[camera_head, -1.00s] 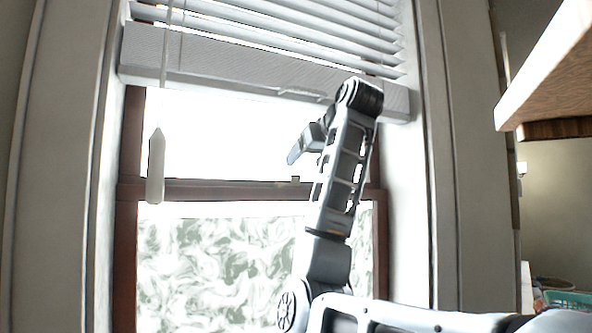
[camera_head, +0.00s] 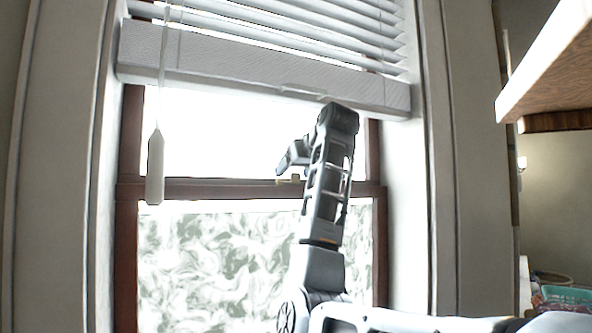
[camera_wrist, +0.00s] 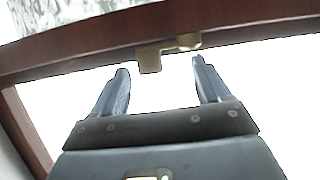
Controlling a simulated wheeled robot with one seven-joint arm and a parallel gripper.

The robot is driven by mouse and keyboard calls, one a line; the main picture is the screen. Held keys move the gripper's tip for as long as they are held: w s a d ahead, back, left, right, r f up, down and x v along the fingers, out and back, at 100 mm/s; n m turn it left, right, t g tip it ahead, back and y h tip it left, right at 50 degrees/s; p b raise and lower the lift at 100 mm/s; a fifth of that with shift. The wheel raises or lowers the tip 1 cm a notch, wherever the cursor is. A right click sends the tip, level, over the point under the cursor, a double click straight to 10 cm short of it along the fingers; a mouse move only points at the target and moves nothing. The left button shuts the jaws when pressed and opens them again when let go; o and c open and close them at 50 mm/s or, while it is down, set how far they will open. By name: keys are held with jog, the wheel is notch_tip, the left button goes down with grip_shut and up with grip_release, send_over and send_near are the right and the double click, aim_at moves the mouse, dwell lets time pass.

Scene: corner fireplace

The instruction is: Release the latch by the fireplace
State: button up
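The latch (camera_wrist: 150,56) is a small brass-coloured piece on the dark brown window rail, with a second rounded part (camera_wrist: 188,41) beside it in the wrist view. In the head view the latch (camera_head: 294,178) shows small on the middle rail, just below my gripper (camera_head: 284,165). In the wrist view my gripper (camera_wrist: 160,82) is open, its two grey fingers apart and pointing at the rail. The latch lies just beyond the fingertips, in line with the gap between them. Nothing is held. I cannot tell whether a finger touches the latch.
A white blind (camera_head: 260,75) hangs over the upper window, close above my arm. Its wand (camera_head: 156,168) hangs at the left. The window rail (camera_head: 220,189) crosses behind my gripper. A wooden shelf (camera_head: 555,75) juts in at the upper right.

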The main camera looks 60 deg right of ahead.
aim_at(294, 176)
jog(key=c, duration=1)
jog(key=shift+a, duration=0.1)
jog(key=m+g+h, duration=0.1)
jog(key=a+m+g+h, duration=0.1)
jog(key=m, duration=0.1)
jog(key=m+g+h, duration=0.1)
jog(key=shift+a+g+h, duration=0.3)
jog(key=shift+g, duration=0.1)
jog(key=m+g, duration=0.2)
jog(key=a+m+g+h, duration=0.1)
jog(key=m+g, duration=0.1)
jog(key=shift+w+a+h, duration=0.1)
jog(key=shift+a+h, duration=0.05)
jog(key=shift+h, duration=0.15)
jog(key=m+g, duration=0.1)
jog(key=g, duration=0.1)
jog(key=a+m+g, duration=0.1)
jog(key=m+g, duration=0.1)
jog(key=w+m+g, duration=0.1)
jog(key=m+g, duration=0.1)
jog(key=shift+a, duration=0.3)
jog(key=shift+w+a+m+g+y, duration=0.2)
jog(key=shift+m+g+y, duration=0.1)
jog(key=shift+m+g, duration=0.55)
jog(key=shift+w+a+m+g+y, duration=0.2)
jog(key=shift+m+g+y, duration=0.1)
jog(key=shift+m+g, duration=0.55)
